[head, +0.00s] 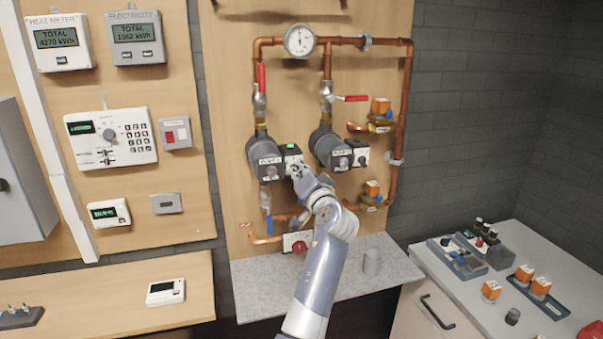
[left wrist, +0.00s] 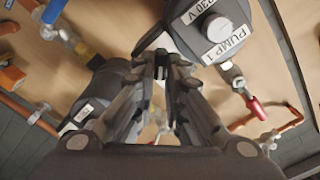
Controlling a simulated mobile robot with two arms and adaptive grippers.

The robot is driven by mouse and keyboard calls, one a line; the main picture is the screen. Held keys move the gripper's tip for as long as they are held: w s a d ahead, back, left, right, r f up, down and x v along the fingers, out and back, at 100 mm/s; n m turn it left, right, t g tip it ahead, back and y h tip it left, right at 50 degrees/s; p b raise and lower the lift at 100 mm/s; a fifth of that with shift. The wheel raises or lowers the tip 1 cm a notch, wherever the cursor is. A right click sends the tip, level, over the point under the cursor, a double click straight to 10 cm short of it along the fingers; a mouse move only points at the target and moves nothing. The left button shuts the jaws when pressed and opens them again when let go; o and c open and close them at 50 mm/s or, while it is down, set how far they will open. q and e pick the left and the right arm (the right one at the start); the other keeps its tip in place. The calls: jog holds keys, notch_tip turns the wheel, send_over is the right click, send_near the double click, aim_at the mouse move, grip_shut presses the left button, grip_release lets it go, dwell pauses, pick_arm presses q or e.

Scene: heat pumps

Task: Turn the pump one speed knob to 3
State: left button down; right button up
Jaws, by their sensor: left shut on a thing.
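Pump one (head: 263,156) is the left dark grey pump on the wooden board. Its control box (head: 291,151) has a green light on top. In the left wrist view, pump one's round body (left wrist: 213,28) carries a "PUMP 1" label at upper right. My left gripper (head: 298,173) is at the front of the control box. In the left wrist view its fingers (left wrist: 161,73) are close together at the box. It is shut on the speed knob, which the fingers hide, so its setting cannot be read. My right gripper is not in view.
The second pump (head: 327,146) stands close to the right, with its own control box (head: 359,152). Copper pipes (head: 405,90), a red-handled valve (head: 349,98) and a blue-handled valve (head: 268,222) surround the pumps. A grey shelf (head: 255,291) lies below.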

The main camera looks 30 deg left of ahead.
pick_arm(q)
jog(key=shift+r, duration=0.15)
jog(key=c, duration=1.7)
grip_release()
jog(key=shift+o, duration=0.2)
jog(key=shift+w+a, duration=0.1)
jog(key=v, duration=0.7)
